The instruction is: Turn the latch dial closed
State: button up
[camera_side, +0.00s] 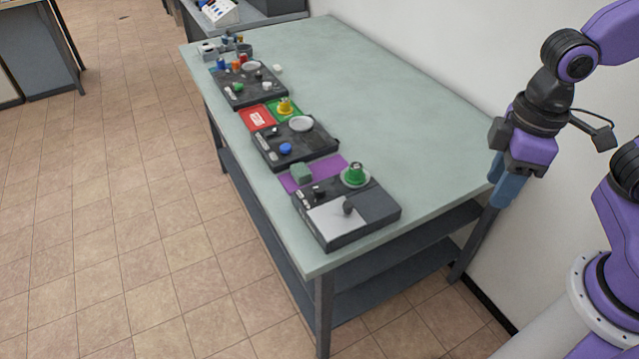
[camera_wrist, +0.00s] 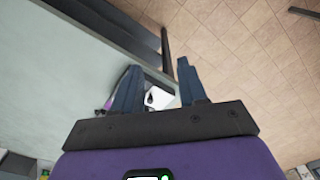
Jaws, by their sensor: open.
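A dark knob (camera_side: 348,207), which looks like the latch dial, stands on a pale plate (camera_side: 328,222) on top of the nearest dark box (camera_side: 375,207). The knob also shows small in the wrist view (camera_wrist: 150,99), between my fingers, with the pale plate (camera_wrist: 160,98) around it. Its turn angle is too small to read. My gripper (camera_side: 506,188) hangs off the table's right edge, well apart from the box. Its blue fingers are spread and empty in the wrist view (camera_wrist: 158,68). Part of the box is hidden behind the fingers there.
The same box carries a green knob (camera_side: 354,173) on a pale disc. Farther along the table (camera_side: 400,120) lie a purple mat (camera_side: 325,168), a second box with a blue button (camera_side: 286,148), red and green trays (camera_side: 258,118), and a third box. The table's right side is clear.

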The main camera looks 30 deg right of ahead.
jog(key=w+a+m, duration=0.5)
jog(key=w, duration=0.3)
jog(key=w+a+m, duration=0.4)
jog(key=w+a, duration=0.2)
jog(key=w, duration=0.3)
jog(key=m, duration=0.9)
send_near(319, 188)
notch_tip(319, 188, down, 9)
jog(key=shift+w+r, duration=0.1)
jog(key=shift+a, duration=0.1)
jog(key=c, duration=0.8)
